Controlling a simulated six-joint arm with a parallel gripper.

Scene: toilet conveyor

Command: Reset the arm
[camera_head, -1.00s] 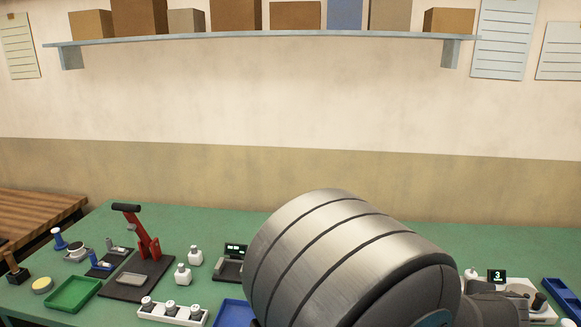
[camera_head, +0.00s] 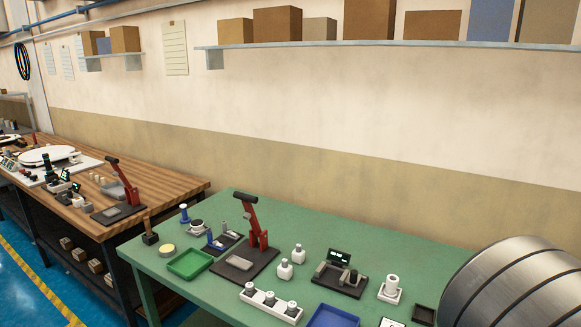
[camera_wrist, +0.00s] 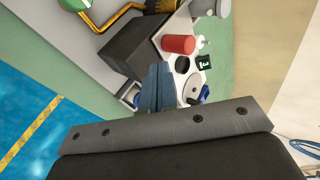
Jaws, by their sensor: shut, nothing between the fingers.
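My gripper (camera_wrist: 159,70) shows in the wrist view as two blue-grey fingers pressed together, shut and empty. It points at a light-coloured device with a black box (camera_wrist: 140,48), a red cylinder (camera_wrist: 178,44) and a small dark display (camera_wrist: 203,62). I cannot tell whether the fingertips touch the device. In the head view only a thick metallic link of my arm shows, at the lower right. My gripper is outside that view.
A green workbench (camera_head: 225,222) holds a red-handled press (camera_head: 255,225), a green tray (camera_head: 190,264), a blue tray (camera_head: 333,316), white bottles (camera_head: 284,269) and a small display unit (camera_head: 340,275). A wooden bench (camera_head: 150,177) stands left. A shelf (camera_head: 400,44) with boxes hangs above.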

